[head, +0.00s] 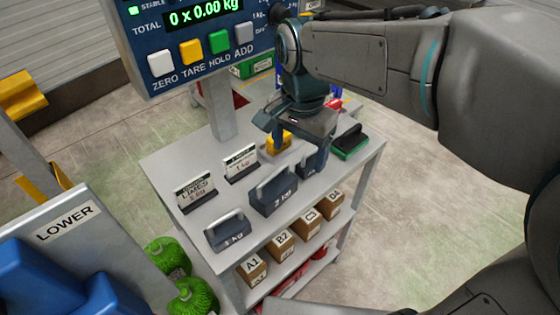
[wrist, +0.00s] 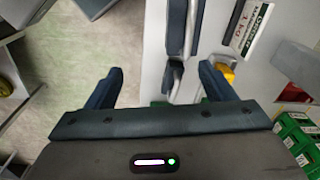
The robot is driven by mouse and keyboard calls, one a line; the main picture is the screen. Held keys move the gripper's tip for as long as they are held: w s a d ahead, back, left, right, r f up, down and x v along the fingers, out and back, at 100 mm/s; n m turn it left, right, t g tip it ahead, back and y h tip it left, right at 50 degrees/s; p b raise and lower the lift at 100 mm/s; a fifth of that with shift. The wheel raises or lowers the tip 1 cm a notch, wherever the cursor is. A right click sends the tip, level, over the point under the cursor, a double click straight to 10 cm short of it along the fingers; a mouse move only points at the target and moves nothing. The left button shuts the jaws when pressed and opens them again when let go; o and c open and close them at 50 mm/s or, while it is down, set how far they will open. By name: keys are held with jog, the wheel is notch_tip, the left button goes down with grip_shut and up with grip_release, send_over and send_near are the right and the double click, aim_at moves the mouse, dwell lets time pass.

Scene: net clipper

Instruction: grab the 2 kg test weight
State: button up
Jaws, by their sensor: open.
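The 2 kg test weight (head: 273,192) is a dark blue block with a pale bar handle. It stands upright on the grey cart top in the head view, between two smaller dark blue weights. In the wrist view a blue weight with a metal handle (wrist: 177,25), apparently the same one, shows at the top edge, partly cut off. My gripper (head: 296,140) is open and empty, above the cart's far part, beyond the 2 kg weight. In the wrist view its two fingers (wrist: 161,69) are spread wide, with a smaller weight (wrist: 173,76) showing between them.
A smaller weight (head: 228,232) stands at the near left, another (head: 313,162) by my gripper. A yellow object (head: 279,142), a green-black object (head: 350,142) and price cards (head: 195,190) share the top. Boxes (head: 283,245) fill the shelf below. The scale display (head: 200,45) rises behind.

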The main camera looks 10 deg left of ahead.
aim_at(273, 184)
jog(key=shift+m, duration=0.6)
jog(key=a+f, duration=0.1)
jog(key=f, duration=0.1)
jog(key=a+f, duration=0.2)
jog(key=f, duration=0.1)
jog(key=a+f, duration=0.1)
jog(key=f, duration=0.2)
jog(key=shift+a+f+b, duration=0.2)
jog(key=shift+b, duration=0.15)
jog(key=shift+w+a+f, duration=0.15)
jog(key=shift+f, duration=1.15)
jog(key=shift+w+a+f, duration=0.1)
jog(key=shift+f, duration=1.2)
grip_shut()
jog(key=shift+a+r, duration=0.1)
jog(key=shift+r, duration=0.05)
